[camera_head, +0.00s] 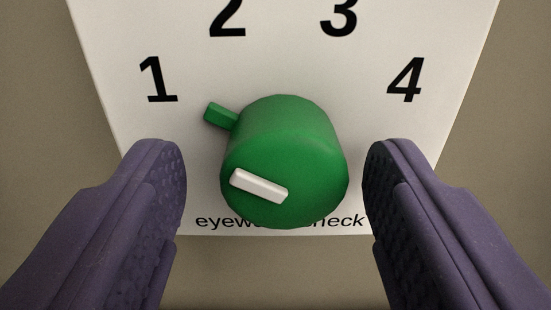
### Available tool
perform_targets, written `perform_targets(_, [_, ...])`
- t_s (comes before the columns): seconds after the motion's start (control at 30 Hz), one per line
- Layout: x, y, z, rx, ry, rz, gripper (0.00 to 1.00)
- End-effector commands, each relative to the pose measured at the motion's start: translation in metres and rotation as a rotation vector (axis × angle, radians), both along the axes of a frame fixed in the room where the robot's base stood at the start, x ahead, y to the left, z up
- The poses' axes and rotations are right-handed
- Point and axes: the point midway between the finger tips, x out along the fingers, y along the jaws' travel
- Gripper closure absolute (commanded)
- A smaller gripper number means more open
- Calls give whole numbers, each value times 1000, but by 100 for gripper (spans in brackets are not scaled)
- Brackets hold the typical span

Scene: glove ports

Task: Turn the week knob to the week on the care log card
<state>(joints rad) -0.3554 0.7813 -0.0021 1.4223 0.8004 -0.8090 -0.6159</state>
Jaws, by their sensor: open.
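The week knob (290,160) is a green cylinder on a white dial plate (280,70). A white bar marks its face, and a small green pointer tab (221,115) sticks out at its upper left, toward the printed 1. The plate carries the numbers 1, 2, 3 and 4 in an arc above the knob. My gripper (275,180) is open, with one purple finger on each side of the knob and a visible gap on both sides. The care log card is not in view.
Lettering along the plate's lower edge is partly hidden behind the knob; "eyew" and "heck" can be read. Plain grey-beige wall (50,90) surrounds the plate. No other objects show near the gripper.

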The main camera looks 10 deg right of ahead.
Motion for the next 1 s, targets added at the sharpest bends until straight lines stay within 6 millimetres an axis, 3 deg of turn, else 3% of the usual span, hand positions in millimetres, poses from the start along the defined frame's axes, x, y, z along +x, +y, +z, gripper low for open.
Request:
perform_targets(0.13, [0,0,1,0,-1,-1,35])
perform_targets(0.3, [0,0,1,0,-1,-1,74])
perform_targets(0.4, [0,0,1,0,-1,0,91])
perform_targets(0.73, [0,-1,0,59,-13,-1,91])
perform_targets(1.0, [0,-1,-2,238,-48,-1,91])
